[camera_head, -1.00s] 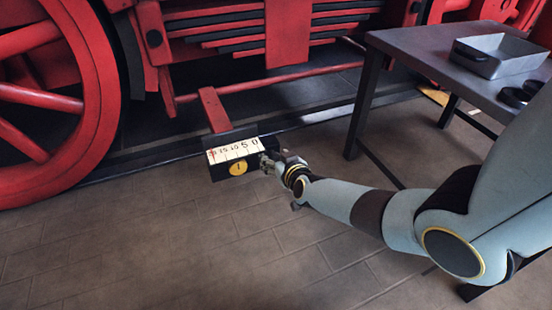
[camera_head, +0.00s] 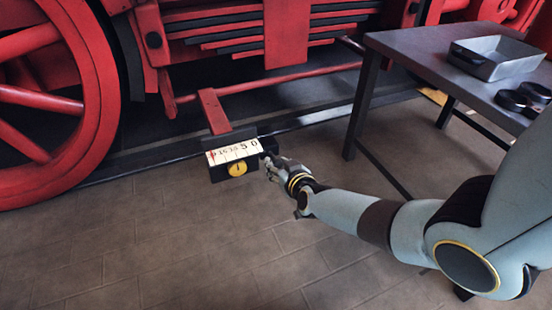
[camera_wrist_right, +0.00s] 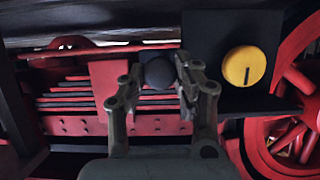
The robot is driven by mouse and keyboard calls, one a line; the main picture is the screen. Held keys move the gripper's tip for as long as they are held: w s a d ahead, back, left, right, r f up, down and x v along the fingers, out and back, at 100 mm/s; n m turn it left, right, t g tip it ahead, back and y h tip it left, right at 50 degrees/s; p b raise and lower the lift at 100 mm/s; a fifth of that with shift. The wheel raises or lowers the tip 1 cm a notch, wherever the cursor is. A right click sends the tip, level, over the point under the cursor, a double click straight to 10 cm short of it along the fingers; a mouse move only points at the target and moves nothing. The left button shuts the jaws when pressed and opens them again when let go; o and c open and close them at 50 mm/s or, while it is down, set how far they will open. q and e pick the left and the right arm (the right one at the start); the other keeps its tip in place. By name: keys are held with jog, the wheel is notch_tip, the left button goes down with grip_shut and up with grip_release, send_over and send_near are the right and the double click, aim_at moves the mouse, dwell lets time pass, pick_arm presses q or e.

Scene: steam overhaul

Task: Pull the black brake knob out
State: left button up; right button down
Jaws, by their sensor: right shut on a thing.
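The black brake knob (camera_wrist_right: 159,73) is a dark round knob beside the black box in the right wrist view. My right gripper (camera_wrist_right: 155,76) has one finger on each side of it and is shut on it. In the head view my right gripper (camera_head: 270,163) is at the right side of the box, and the knob is mostly hidden by it. The dial also shows in the right wrist view (camera_wrist_right: 244,66). My left gripper is out of view.
A red spoked wheel (camera_head: 108,110) and red locomotive frame stand behind the box. A grey table (camera_head: 410,52) at right bears a metal tray (camera_head: 495,62) and black round items (camera_head: 524,97). The paved floor in front is clear.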

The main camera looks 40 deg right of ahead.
jog(key=shift+s+a+f, duration=0.1)
jog(key=shift+s+f, duration=0.1)
jog(key=shift+s, duration=0.05)
jog(key=c, duration=1)
grip_release()
jog(key=shift+r, duration=0.1)
jog(key=shift+o, duration=0.2)
jog(key=v, duration=1.2)
jog(key=shift+s, duration=0.1)
